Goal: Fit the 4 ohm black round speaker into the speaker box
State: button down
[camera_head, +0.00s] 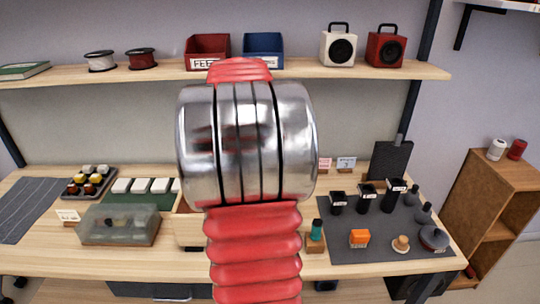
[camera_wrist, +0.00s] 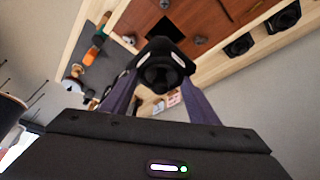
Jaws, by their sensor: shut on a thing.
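In the wrist view, my gripper (camera_wrist: 162,62) is shut on a black round speaker (camera_wrist: 162,76), held between its two dark fingers with its round face toward the camera. Whether the speaker touches anything beyond is not clear. My arm hides the gripper and the speaker in the head view. A pale wooden box (camera_head: 188,232), which may be the speaker box, stands on the table, largely hidden behind my arm. No ohm marking on the held speaker can be read.
A dark mat (camera_head: 370,242) on the right holds several black containers and an orange block (camera_head: 359,238). A clear-lidded case (camera_head: 120,225) stands left of my arm. The shelf (camera_head: 290,72) above holds bins, spools and two boxed speakers.

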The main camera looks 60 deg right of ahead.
jog(key=shift+f, duration=3.15)
jog(key=shift+w, duration=0.15)
jog(key=shift+f, duration=1.95)
dwell(2.8)
